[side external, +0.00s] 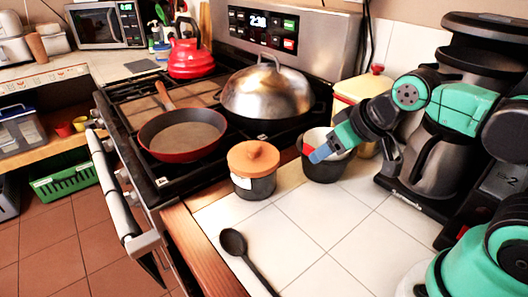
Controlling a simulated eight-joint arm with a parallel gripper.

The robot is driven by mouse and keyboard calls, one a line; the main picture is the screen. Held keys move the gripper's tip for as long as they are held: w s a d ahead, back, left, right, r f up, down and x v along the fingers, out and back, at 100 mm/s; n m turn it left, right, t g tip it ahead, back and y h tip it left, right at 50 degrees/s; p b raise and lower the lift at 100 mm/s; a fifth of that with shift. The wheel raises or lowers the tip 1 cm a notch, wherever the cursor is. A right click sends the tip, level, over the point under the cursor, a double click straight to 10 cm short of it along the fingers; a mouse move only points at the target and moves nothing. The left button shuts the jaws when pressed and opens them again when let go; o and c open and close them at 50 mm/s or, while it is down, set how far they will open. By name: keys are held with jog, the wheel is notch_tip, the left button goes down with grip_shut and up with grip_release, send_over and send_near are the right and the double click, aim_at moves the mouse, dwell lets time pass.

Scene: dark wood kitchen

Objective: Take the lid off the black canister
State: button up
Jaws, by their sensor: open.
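The black canister (255,188) stands upright on the white tiled counter, close to the stove. Its round terracotta-orange lid (253,158) with a small knob sits on top. A pale label shows on the canister's left side. My gripper (313,151) is open, with red and blue at its fingertips. It is to the right of the canister and apart from the lid, at the rim of a dark pot (324,172) in this view. I cannot tell whether it touches that pot.
A black spoon (236,244) lies on the counter in front. A red pan (182,136) and a domed steel lid (267,92) are on the stove. Tiles in front are mostly clear.

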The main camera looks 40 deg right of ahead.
jog(key=o, duration=0.3)
jog(key=shift+r, duration=0.1)
jog(key=r+n+g+y, duration=0.1)
jog(key=r+n+g, duration=0.1)
jog(key=n+g, duration=0.55)
send_over(253, 146)
jog(key=s+d, duration=0.1)
jog(key=shift+f+n+t, duration=0.25)
jog(key=shift+n+t, duration=0.3)
jog(key=shift+t, duration=0.3)
jog(key=shift+w+a+f, duration=0.15)
jog(key=shift+w+f, duration=0.1)
jog(key=shift+f, duration=0.2)
jog(key=shift+w+a+f, duration=0.15)
jog(key=shift+f, duration=1.15)
jog(key=shift+w+a+f, duration=0.1)
jog(key=shift+f, duration=1.15)
